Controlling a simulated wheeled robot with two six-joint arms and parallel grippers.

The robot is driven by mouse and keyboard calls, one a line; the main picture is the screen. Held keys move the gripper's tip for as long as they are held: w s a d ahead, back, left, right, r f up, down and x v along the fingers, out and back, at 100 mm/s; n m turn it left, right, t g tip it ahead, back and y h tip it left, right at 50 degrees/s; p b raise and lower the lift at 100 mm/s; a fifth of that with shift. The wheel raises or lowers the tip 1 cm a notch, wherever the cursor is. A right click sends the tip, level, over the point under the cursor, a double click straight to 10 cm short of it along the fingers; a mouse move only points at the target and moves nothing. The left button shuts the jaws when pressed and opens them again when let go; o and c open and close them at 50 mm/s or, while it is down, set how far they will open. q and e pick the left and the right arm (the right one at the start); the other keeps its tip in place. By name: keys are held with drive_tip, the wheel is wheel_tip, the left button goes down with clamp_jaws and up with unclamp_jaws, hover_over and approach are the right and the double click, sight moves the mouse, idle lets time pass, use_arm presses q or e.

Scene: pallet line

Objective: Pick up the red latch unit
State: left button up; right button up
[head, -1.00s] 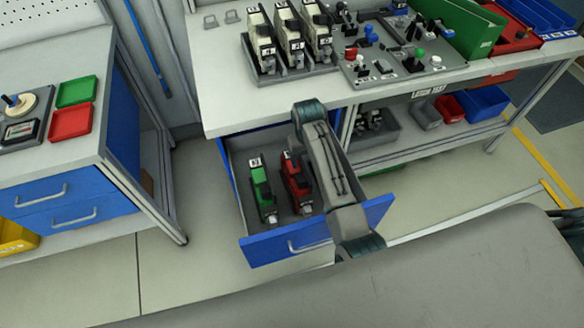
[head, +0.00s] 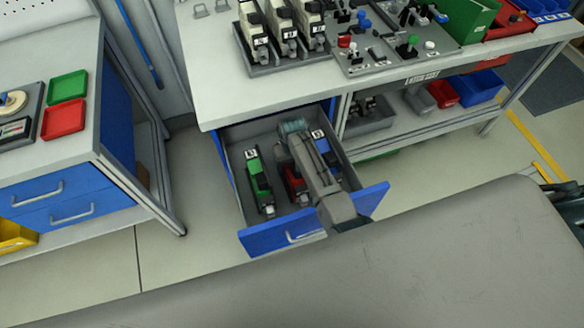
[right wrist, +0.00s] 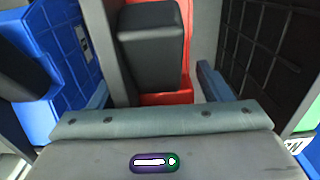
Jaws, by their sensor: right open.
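The red latch unit (head: 296,186) lies in the open blue drawer (head: 268,238), partly covered by my right arm in the head view. Green (head: 257,178) and blue (head: 323,146) latch units lie on either side of it. In the right wrist view the red unit (right wrist: 170,98) shows its red body and a dark block on top. My right gripper (right wrist: 155,88) is open, with its fingers on either side of the red unit. Whether they touch it cannot be told. The head view hides these fingertips behind the arm. My left gripper is not in view.
The drawer's side walls and front stand close around the units. The workbench (head: 210,85) is above and behind, carrying a rack of white-and-black units (head: 275,68) and a control panel (head: 385,60). A second cabinet (head: 100,165) stands at left.

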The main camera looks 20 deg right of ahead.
drive_tip(key=shift+f, duration=0.3)
drive_tip(key=c, duration=1.3)
drive_tip(key=shift+r, duration=0.1)
wheel_tip(320, 180, up, 10)
drive_tip(key=shift+w+f+b, duration=0.1)
drive_tip(key=shift+f+b, duration=0.15)
drive_tip(key=shift+b, duration=0.05)
wheel_tip(320, 180, up, 10)
drive_tip(key=p, duration=1.1)
drive_tip(key=shift+f, duration=0.2)
